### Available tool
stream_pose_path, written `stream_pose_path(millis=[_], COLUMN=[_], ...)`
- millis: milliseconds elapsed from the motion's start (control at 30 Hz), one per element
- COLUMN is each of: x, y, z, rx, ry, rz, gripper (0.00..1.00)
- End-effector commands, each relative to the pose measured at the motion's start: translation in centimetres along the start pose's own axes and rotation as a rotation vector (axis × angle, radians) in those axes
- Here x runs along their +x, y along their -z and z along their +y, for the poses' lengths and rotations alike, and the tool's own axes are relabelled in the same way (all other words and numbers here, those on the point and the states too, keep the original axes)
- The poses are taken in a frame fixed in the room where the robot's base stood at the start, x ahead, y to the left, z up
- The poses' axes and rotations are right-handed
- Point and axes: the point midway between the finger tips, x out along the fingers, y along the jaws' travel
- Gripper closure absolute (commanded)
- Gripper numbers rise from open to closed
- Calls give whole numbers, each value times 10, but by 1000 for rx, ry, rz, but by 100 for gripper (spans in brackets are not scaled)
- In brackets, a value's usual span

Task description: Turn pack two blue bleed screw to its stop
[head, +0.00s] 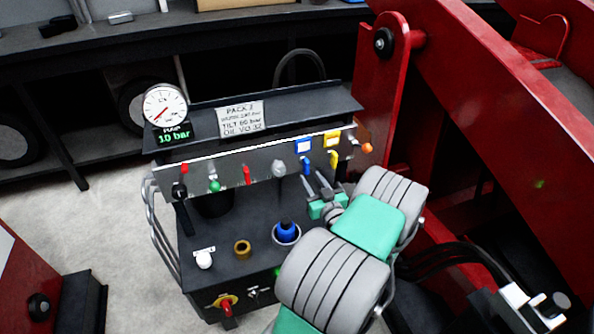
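The pack (220,250) is a dark cart with a sign reading PACK 2 (241,117). I see nothing between the fingers. Whether a fingertip touches the fitting I cannot tell. My arm comes in from the lower right and hides part of the cart's right side.
Beside the blue fitting are a yellow fitting (333,158), a grey knob (278,169) and red levers (247,175). A blue-topped item (287,231) stands in a cup on the deck. The gauge display (173,134) reads 10 bar. Red machine beams (490,110) rise at the right.

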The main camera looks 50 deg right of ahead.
Motion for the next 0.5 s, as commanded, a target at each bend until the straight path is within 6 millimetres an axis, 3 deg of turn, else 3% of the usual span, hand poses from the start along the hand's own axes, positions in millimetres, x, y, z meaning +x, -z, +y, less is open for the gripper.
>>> stream_pose_path(millis=[33, 133, 500], x=[-4, 4, 68], y=[-5, -2, 0], z=[10, 13, 13], rx=[4, 1, 2], ry=[-31, -41, -36], rz=[12, 20, 19], gripper=[65, 65, 65])
